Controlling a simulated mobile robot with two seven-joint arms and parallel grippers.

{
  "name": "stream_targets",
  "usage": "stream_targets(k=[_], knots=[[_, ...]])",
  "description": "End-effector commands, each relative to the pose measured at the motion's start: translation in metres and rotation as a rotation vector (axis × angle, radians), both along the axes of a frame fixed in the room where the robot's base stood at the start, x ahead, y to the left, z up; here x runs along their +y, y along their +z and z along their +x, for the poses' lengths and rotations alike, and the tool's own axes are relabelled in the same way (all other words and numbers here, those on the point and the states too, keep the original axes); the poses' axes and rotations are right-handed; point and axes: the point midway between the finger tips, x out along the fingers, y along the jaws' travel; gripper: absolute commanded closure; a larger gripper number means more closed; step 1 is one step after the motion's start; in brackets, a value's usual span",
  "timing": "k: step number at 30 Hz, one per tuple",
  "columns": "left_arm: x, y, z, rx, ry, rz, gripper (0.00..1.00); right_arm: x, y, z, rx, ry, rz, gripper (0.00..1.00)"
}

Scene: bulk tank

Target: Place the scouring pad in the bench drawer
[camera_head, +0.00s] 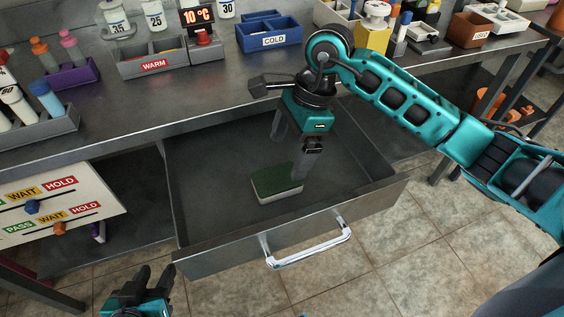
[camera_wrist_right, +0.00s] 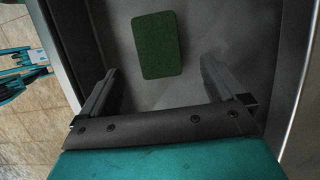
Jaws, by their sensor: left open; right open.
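The scouring pad (camera_head: 277,183), green on top with a pale lower layer, lies flat on the floor of the open bench drawer (camera_head: 215,252). In the right wrist view the pad (camera_wrist_right: 158,45) shows as a green rectangle beyond my fingertips, touched by neither finger there. My right gripper (camera_head: 288,150) reaches down into the drawer above and behind the pad, open and empty. One finger overlaps the pad's right edge in the head view. My left gripper (camera_head: 150,282) is open and empty in front of the drawer, low at the left.
The drawer's chrome handle (camera_head: 308,250) juts forward. The bench top (camera_head: 120,102) carries a blue COLD bin (camera_head: 268,37), a grey WARM tray (camera_head: 165,62) and a bottle rack (camera_head: 40,133). A PASS/WAIT/HOLD panel (camera_head: 75,207) stands left of the drawer. Tiled floor in front is clear.

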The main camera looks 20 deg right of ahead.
Motion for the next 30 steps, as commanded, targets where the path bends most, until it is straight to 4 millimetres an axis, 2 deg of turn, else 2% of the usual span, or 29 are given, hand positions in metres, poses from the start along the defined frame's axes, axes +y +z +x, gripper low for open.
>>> stream_targets(k=[1, 3, 9, 24, 27, 30], knots=[[0.001, 0.000, 0.000, 0.001, 0.001, 0.002, 0.57, -0.004, 0.012, 0.001, -0.004, 0.000, -0.002, 0.03], [0.002, -0.001, -0.001, 0.003, 0.003, 0.004, 0.57, -0.007, 0.022, 0.001, -0.003, -0.001, -0.002, 0.03], [0.003, -0.003, -0.002, 0.007, 0.004, 0.008, 0.57, -0.012, 0.039, 0.001, 0.000, 0.000, -0.001, 0.03], [0.004, -0.003, -0.004, 0.010, 0.005, 0.009, 0.57, -0.013, 0.040, 0.000, 0.001, 0.000, 0.000, 0.03], [0.004, 0.004, -0.004, 0.010, 0.004, 0.011, 0.57, -0.013, 0.047, 0.000, 0.000, 0.000, 0.000, 0.03], [0.006, 0.023, -0.003, 0.006, 0.006, 0.014, 0.57, -0.013, 0.068, 0.001, 0.000, 0.000, 0.000, 0.03]])
